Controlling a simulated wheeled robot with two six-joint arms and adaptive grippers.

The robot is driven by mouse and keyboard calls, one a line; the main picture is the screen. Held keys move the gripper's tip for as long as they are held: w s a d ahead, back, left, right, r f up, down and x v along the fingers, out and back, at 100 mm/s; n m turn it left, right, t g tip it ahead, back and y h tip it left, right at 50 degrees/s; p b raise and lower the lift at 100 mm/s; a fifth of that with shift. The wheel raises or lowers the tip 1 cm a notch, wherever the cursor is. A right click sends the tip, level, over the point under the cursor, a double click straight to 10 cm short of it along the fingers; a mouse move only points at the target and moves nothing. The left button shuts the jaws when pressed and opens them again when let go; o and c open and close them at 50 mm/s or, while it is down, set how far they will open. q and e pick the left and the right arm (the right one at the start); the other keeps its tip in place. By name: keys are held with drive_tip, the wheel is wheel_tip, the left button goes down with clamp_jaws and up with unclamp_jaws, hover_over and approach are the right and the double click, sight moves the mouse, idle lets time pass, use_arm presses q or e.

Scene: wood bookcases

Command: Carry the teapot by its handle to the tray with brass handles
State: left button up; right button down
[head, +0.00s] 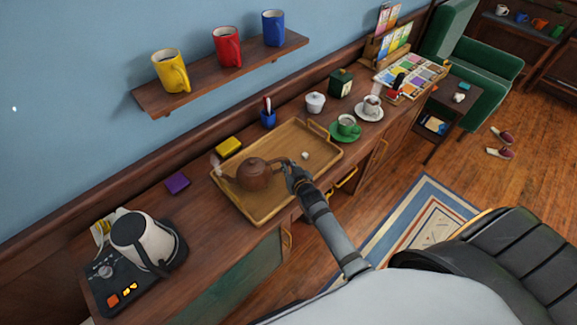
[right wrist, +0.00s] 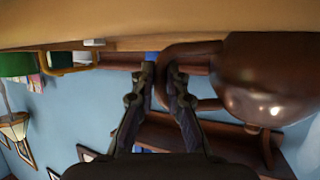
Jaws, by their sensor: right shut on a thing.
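The brown teapot (head: 254,174) is over the wooden tray (head: 256,214), within its rim, and looks upright. I cannot tell whether its base touches the tray. My right gripper (head: 291,172) is shut on the teapot's handle, on the right side of the pot. In the right wrist view, which is upside down, the fingers (right wrist: 163,78) are at the handle loop (right wrist: 178,52) beside the round glossy body (right wrist: 262,85). A brass handle (head: 318,130) shows at the tray's far right end. My left gripper is in neither view.
A small white item (head: 305,155) lies on the tray. A yellow block (head: 228,146), purple block (head: 177,183) and blue pen cup (head: 268,119) stand behind it. A green cup (head: 347,126) is to the right, a kettle (head: 140,240) to the left. A mug shelf (head: 200,88) hangs above.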

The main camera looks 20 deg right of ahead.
drive_tip(key=c, duration=1.8)
unclamp_jaws()
drive_tip(key=shift+s+f, duration=0.1)
drive_tip(key=o, duration=0.4)
drive_tip(key=shift+o, duration=0.2)
drive_tip(key=shift+s+r, duration=0.1)
drive_tip(key=shift+r, duration=0.1)
drive_tip(key=v, duration=1.1)
drive_tip(key=shift+s, duration=0.35)
drive_tip(key=shift+d+r, duration=0.1)
